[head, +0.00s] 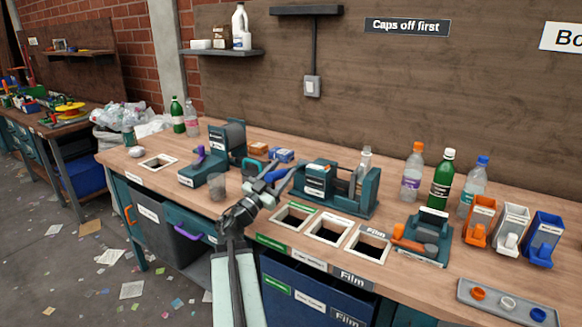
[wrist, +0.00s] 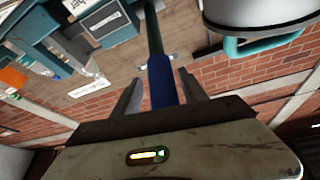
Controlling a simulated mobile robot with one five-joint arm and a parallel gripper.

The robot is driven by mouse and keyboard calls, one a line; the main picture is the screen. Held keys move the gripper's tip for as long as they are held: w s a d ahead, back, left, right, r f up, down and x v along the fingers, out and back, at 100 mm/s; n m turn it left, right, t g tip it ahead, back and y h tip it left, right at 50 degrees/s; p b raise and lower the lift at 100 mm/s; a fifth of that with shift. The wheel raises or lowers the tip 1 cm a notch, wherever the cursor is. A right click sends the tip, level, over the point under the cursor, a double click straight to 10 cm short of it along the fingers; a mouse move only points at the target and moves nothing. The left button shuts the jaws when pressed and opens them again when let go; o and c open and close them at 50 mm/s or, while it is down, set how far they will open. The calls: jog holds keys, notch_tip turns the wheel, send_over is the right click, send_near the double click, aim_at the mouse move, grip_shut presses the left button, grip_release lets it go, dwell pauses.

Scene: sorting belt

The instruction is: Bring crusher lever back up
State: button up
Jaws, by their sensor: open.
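The crusher (head: 318,186) is a teal and grey machine on the wooden bench. Its lever has a blue grip (head: 275,176) and slants low to the left of the machine. In the wrist view the blue grip (wrist: 162,84) runs up the middle, joined to a dark teal rod (wrist: 152,35). My gripper (head: 262,189) is at the grip's left end in the head view. In the wrist view my gripper (wrist: 160,82) is open, with one finger on each side of the grip. Gaps show beside the grip; whether it touches a finger is unclear.
A clear cup (head: 217,187) stands left of my gripper. A teal and grey machine (head: 213,150) stands behind it. Square bench openings (head: 328,229) lie to the right. Bottles (head: 442,180) stand farther right. A rounded body with a teal handle (wrist: 262,47) is close in the wrist view.

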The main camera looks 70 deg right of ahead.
jog(key=shift+w, duration=0.15)
grip_shut()
jog(key=shift+s, duration=0.25)
dwell(0.9)
